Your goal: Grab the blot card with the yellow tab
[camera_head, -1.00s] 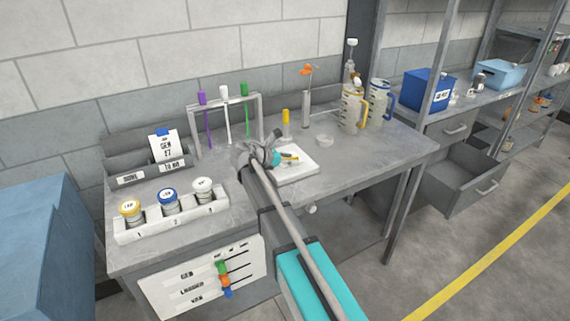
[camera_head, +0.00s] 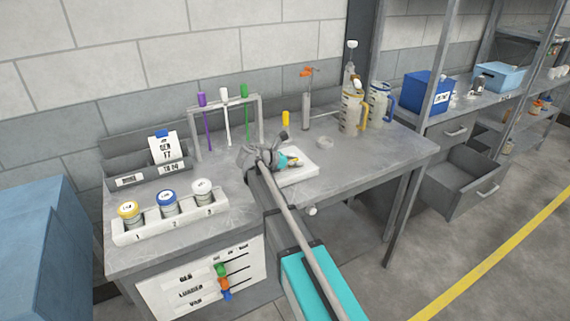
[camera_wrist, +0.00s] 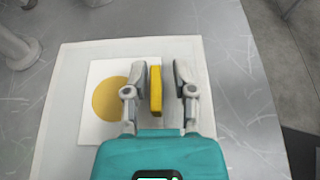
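The blot card (camera_wrist: 100,125) is white with a round yellow-brown spot and lies flat on a larger white pad (camera_wrist: 60,150) in the wrist view. Its upright yellow tab (camera_wrist: 155,92) stands between the two fingers of my gripper (camera_wrist: 161,80). The fingers are open, with a clear gap to the right of the tab and a narrow one to the left. In the head view, my gripper (camera_head: 290,160) is low over the white pad (camera_head: 309,168), and my arm hides much of the card.
A rack (camera_head: 257,118) with purple, white and green-topped sticks stands behind. A tray (camera_head: 120,238) with several capped jars is at front left. Jugs (camera_head: 350,112), a metal cylinder (camera_head: 306,110) and a small dish (camera_head: 325,142) stand at the back right. Bare bench lies right of the pad.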

